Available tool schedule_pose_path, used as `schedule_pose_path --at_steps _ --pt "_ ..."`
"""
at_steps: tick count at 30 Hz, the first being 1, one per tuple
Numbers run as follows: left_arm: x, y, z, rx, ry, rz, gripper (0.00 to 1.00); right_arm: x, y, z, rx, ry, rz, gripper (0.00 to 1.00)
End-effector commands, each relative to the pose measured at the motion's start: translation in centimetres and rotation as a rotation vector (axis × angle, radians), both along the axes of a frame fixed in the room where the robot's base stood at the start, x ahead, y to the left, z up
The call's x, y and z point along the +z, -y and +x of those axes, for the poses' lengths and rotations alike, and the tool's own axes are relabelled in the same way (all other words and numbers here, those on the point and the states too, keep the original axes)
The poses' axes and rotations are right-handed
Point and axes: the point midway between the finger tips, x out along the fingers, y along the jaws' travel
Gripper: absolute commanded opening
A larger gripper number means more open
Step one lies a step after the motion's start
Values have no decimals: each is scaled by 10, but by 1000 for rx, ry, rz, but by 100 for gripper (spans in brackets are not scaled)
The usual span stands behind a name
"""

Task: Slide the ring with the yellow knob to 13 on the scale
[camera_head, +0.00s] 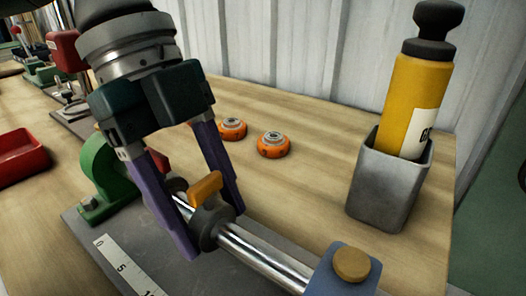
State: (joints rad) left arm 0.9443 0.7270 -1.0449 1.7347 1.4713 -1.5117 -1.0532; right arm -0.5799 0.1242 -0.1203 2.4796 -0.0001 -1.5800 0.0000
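The dark ring (211,228) sits around a shiny metal rod (262,256), with its yellow knob (205,187) pointing up. My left gripper (213,232) reaches down from above, its purple fingers apart, one on each side of the knob and ring. A gap shows between the fingers and the knob; whether a finger touches the ring I cannot tell. The white scale (124,266) lies on the dark base plate in front of the rod. Its marks 0, 5 and 10 show; the higher marks are out of frame. My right gripper is not in view.
A green bracket (100,172) stands at the rod's left end, a blue block with a yellow-brown knob (351,264) at its right. Orange round pieces (274,144) lie behind. A grey holder (384,186) with a yellow bottle (413,100) stands right; a red tray (20,158) is left.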

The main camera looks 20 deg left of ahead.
Motion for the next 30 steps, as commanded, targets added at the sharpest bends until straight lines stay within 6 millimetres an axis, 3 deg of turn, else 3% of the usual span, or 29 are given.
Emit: schedule_pose_path --at_steps 1,6,16,30 --pt "0 0 0 -1 1 0 68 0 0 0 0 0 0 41" --pt "0 0 0 -1 1 0 87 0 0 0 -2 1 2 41" --pt "5 -2 1 1 3 0 87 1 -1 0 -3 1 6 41" --pt "82 -32 12 1 3 1 87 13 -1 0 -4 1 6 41"
